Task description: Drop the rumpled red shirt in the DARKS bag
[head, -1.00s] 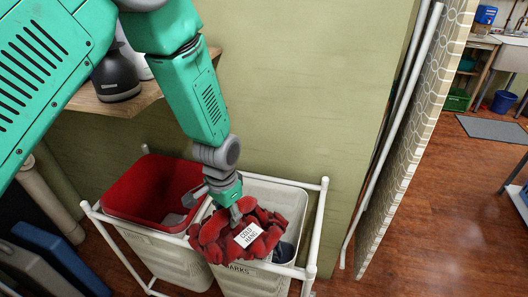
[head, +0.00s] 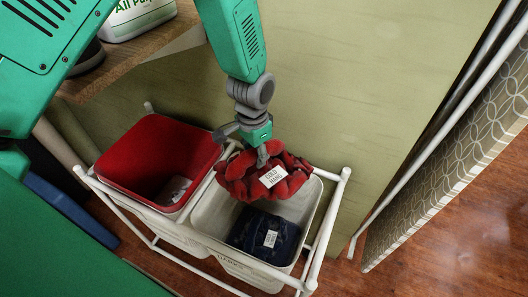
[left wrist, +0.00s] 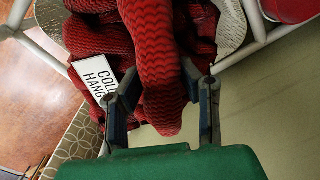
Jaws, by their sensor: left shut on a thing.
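The rumpled red shirt (head: 262,175) with a white label hangs from my left gripper (head: 264,152), which is shut on it. The shirt is over the back part of the DARKS bag (head: 310,205), the right bag of the white frame. In the left wrist view the shirt (left wrist: 165,60) shows between the fingers of my left gripper (left wrist: 165,95), its label at the left. A dark blue folded garment (head: 265,235) with a white tag lies inside the DARKS bag. My right gripper is not in view.
A red-lined bag (head: 160,160) stands to the left in the same white pipe frame (head: 325,235), with a pale item inside. A wooden shelf (head: 150,55) with bottles is above left. A patterned board (head: 450,150) leans at the right.

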